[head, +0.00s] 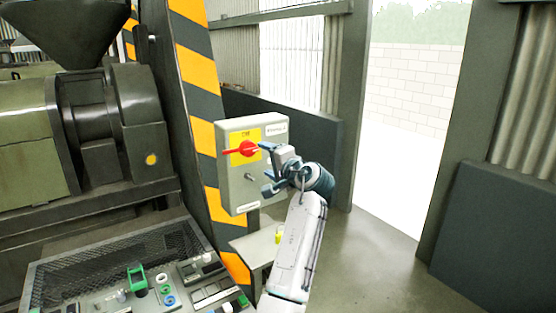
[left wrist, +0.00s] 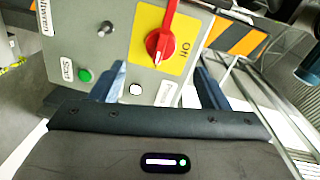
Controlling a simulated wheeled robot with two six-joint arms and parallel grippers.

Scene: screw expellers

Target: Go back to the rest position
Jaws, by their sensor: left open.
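My left gripper (head: 266,168) is open and empty in front of a grey control box (head: 238,192) in the head view. Its upper finger is close to a red rotary switch (head: 247,148) on a yellow plate; I cannot tell whether they touch. In the left wrist view, the two dark blue fingers of the left gripper (left wrist: 162,84) are spread apart at the box face. The red switch (left wrist: 161,42) is beyond them, beside the word ON. My right gripper is not in view.
A striped yellow and black post (head: 196,68) stands behind the box. A green press machine (head: 85,130) is at the left. A console (head: 100,290) with buttons is at the lower left. Open floor (head: 385,240) and a doorway are at the right.

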